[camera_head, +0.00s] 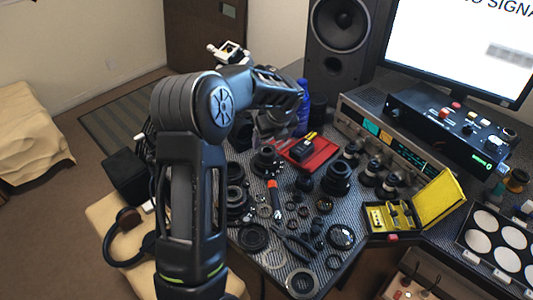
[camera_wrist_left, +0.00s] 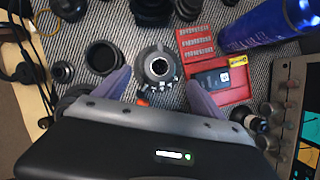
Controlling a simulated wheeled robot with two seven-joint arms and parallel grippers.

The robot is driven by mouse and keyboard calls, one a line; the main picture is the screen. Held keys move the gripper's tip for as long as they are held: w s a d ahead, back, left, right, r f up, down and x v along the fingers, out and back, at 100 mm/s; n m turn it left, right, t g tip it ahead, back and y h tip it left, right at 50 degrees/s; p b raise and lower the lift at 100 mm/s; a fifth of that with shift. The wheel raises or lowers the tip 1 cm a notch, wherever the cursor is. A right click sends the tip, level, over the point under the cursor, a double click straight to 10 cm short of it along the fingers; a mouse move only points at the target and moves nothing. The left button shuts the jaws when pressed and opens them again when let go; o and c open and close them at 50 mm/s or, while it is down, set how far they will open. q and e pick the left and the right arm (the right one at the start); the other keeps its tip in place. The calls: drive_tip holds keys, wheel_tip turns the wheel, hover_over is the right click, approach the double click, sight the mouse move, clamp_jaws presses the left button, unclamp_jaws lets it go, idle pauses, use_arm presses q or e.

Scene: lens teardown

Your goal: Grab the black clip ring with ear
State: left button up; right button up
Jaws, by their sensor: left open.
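My left gripper (camera_head: 268,138) hangs over the back part of the bench mat, with its fingers mostly hidden in the head view. In the left wrist view its two fingers (camera_wrist_left: 158,95) are spread apart with nothing between their tips. Below and ahead of them stands a round black lens part (camera_wrist_left: 158,66) with a grey toothed inner ring. Several thin black rings lie at the front of the mat, among them one ring (camera_head: 323,205) and a larger one (camera_head: 341,237). I cannot tell which one has the ear. My right gripper is not in view.
A red tray (camera_wrist_left: 234,95) with a black item sits right of the lens part, and a blue bottle (camera_wrist_left: 262,24) stands beyond it. A yellow open case (camera_head: 440,200) and an amplifier (camera_head: 400,145) are at the right. Lens parts and tools crowd the mat.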

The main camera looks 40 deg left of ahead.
sight(267, 153)
use_arm(q)
drive_tip(key=shift+f, duration=0.1)
drive_tip(key=shift+x, duration=1.2)
drive_tip(key=p+x, duration=0.1)
drive_tip(key=x, duration=0.4)
drive_tip(key=shift+f+p, duration=0.2)
drive_tip(key=shift+p, duration=0.1)
drive_tip(key=shift+s, duration=0.1)
drive_tip(key=shift+c, duration=0.2)
drive_tip(key=c, duration=1.4)
